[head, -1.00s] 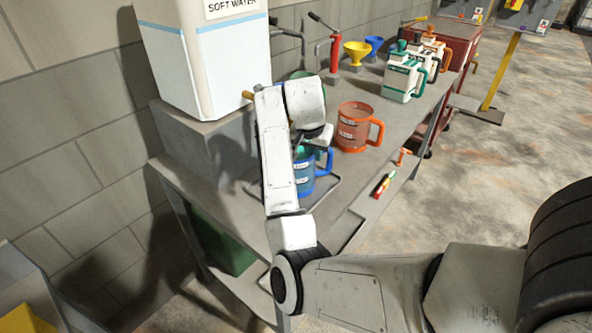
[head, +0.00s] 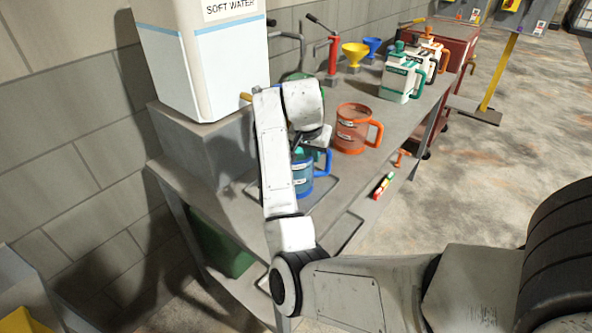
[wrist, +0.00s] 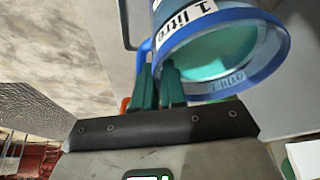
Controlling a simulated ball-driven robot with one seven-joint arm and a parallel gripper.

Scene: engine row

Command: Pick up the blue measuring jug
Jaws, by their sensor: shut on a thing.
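The blue measuring jug (head: 302,184) stands near the front of the grey bench, partly hidden behind my arm in the head view. Its blue handle (head: 324,162) points right. In the wrist view the jug (wrist: 262,72) fills the upper right, with a blue rim, a clear bluish wall and a white "1 litre" label. My gripper (wrist: 158,72) has teal fingers close together beside the jug, where a blue part like the handle shows. It is shut on the jug; the exact contact is hard to see. In the head view the fingers are mostly hidden by my wrist.
An orange measuring jug (head: 352,130) stands just behind and right of the blue one. A large "SOFT WATER" container (head: 205,65) is at left by the wall. The floor at right is open.

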